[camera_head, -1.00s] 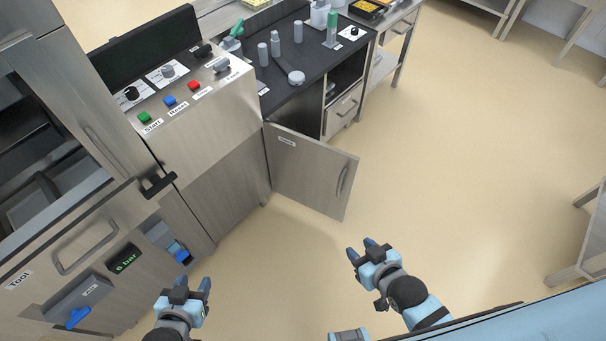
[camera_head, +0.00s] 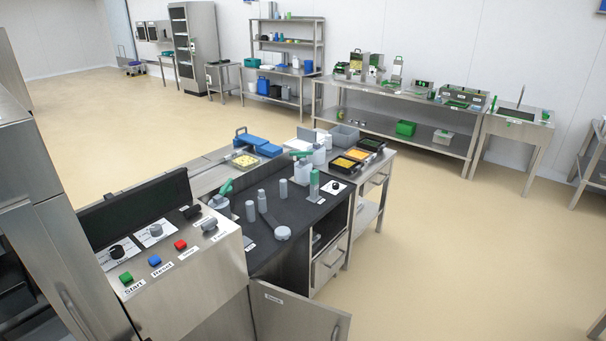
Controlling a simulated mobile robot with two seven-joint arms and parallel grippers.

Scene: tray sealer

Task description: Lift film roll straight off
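I cannot make out a film roll in the head view. A cabinet door (camera_head: 297,314) stands open at the bottom middle. Neither of my grippers is in view now.
A long steel table (camera_head: 402,117) and a shelf rack (camera_head: 287,62) stand at the back. The floor (camera_head: 450,240) at right is clear.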

